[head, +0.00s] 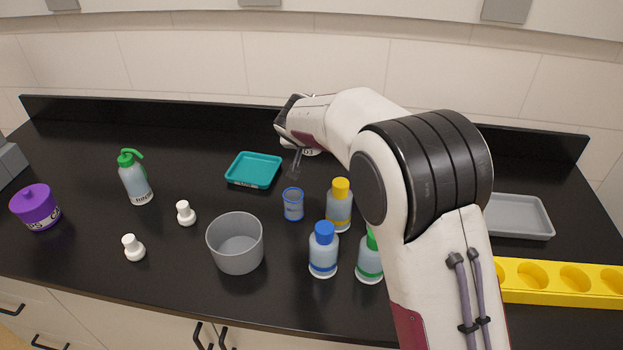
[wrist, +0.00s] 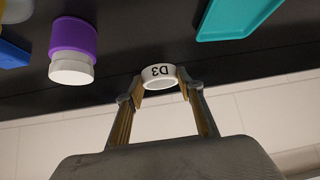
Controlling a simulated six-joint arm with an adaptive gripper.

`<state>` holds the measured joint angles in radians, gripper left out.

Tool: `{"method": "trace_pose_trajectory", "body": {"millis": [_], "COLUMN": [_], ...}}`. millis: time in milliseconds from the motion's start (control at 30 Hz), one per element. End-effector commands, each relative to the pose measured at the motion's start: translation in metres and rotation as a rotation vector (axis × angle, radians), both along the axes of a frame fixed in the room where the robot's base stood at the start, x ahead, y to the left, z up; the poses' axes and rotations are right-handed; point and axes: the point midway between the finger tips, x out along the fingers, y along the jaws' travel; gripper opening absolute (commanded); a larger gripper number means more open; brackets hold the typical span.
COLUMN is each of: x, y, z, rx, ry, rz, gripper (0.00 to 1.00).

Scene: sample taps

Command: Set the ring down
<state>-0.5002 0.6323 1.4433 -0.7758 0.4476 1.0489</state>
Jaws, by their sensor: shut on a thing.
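The ring (wrist: 159,72) is a small white band marked D3, seen in the wrist view. My gripper (wrist: 160,84) is shut on it, with one finger at each side of the band. The ring's open middle shows between the fingers. In the head view my arm reaches to the back of the black counter (head: 90,240), and its end is behind the teal tray's right side. The ring is mostly hidden there by my own arm. I cannot tell how far it is above the counter.
The teal tray (head: 253,170) is empty. A blue-rimmed jar (head: 293,204), blue-capped bottle (head: 323,250), yellow-capped bottle (head: 339,205) and grey bowl (head: 236,243) stand nearer the front. A purple-and-white container (wrist: 73,48) shows in the wrist view. Bare counter lies left of the teal tray.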

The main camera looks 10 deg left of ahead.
Motion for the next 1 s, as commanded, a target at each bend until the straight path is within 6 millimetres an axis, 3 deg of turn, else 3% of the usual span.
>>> {"method": "trace_pose_trajectory", "body": {"millis": [667, 1000], "x": [0.0, -0.001], "y": [-0.001, -0.001], "z": [-0.001, -0.036], "rx": [-0.001, -0.004], "ry": [0.0, 0.003], "rz": [-0.056, -0.056], "gripper": [0.22, 0.22]}}
